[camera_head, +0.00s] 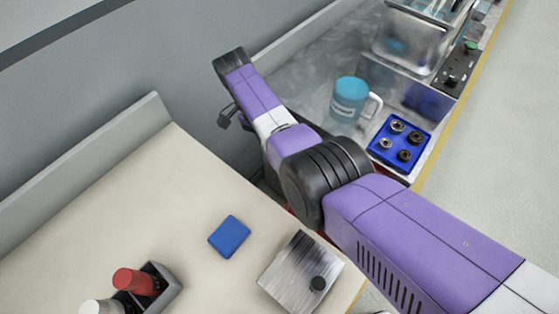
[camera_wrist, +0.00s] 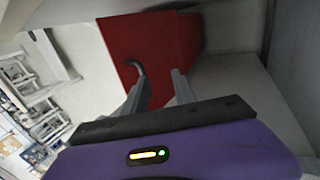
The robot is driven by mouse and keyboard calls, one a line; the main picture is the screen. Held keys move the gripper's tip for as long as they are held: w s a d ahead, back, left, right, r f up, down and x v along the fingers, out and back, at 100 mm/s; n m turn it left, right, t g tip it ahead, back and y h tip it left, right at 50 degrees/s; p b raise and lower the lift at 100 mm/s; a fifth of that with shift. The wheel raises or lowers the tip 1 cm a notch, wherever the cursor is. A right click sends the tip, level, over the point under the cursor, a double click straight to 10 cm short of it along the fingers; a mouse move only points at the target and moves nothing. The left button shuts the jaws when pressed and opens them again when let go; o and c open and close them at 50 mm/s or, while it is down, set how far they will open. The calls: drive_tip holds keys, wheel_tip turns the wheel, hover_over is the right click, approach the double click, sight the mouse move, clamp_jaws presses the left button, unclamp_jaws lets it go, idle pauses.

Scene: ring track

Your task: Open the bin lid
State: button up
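The red bin (camera_wrist: 160,40) shows in the wrist view beyond my fingers, as a flat red face with a darker red side at its right. A dark curved handle (camera_wrist: 136,66) stands out from the red face near its left edge. My gripper (camera_wrist: 160,80) is open, with its two fingers apart and nothing clearly between them. The left fingertip is close to the handle; I cannot tell if they touch. In the head view my arm hides nearly all of the bin, leaving only small red slivers beside the counter.
A beige counter (camera_head: 130,215) holds a blue block (camera_head: 229,236), a metal plate (camera_head: 302,271) and a bottle holder (camera_head: 160,290). On the other counter stand a blue mug (camera_head: 348,98), a blue tray (camera_head: 400,143) and a clear container (camera_head: 412,40). A grey wall (camera_head: 120,60) runs behind.

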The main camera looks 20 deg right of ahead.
drive_tip(key=v, duration=0.2)
drive_tip(key=shift+w+r, duration=0.1)
drive_tip(key=shift+r, duration=0.15)
drive_tip(key=shift+a+r, duration=0.1)
